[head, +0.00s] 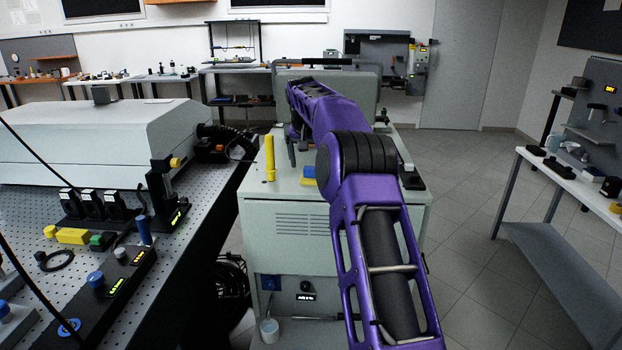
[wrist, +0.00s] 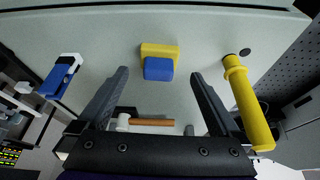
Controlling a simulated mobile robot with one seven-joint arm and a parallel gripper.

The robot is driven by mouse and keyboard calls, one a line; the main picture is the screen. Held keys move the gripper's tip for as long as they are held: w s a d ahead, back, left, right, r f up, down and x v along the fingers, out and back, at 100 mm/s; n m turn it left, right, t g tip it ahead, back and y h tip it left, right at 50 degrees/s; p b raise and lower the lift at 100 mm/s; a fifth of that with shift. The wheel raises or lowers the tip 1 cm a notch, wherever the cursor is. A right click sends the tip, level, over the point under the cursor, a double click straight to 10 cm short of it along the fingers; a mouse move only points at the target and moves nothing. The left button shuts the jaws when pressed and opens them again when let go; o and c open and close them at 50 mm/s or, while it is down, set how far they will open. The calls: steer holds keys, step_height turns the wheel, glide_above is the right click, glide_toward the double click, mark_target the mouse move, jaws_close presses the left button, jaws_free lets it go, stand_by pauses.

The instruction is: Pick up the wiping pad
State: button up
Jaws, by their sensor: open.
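The wiping pad is likely the small blue and yellow block (wrist: 159,66), lying on the pale top of a cabinet (wrist: 215,30). In the head view, the pad (head: 308,174) shows beside my arm, partly hidden by it. My gripper (wrist: 160,74) is open and empty. In the wrist view the pad appears between its two fingertips, nearer the far side of the gap. The picture does not show how far above the pad the fingers are, and no contact is visible.
A yellow cylinder (wrist: 250,100) is to the right of the fingers in the wrist view; it stands upright in the head view (head: 270,158). A brown-handled tool (wrist: 150,122) lies near the gripper's base. A blue and white item (wrist: 60,76) is at the left.

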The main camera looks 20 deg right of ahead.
steer(key=shift+w+d+x, duration=0.1)
steer(key=shift+x, duration=1.2)
steer(key=shift+w+d+x, duration=0.1)
steer(key=shift+x, duration=1.2)
steer(key=shift+r, duration=0.15)
steer(key=c, duration=1.3)
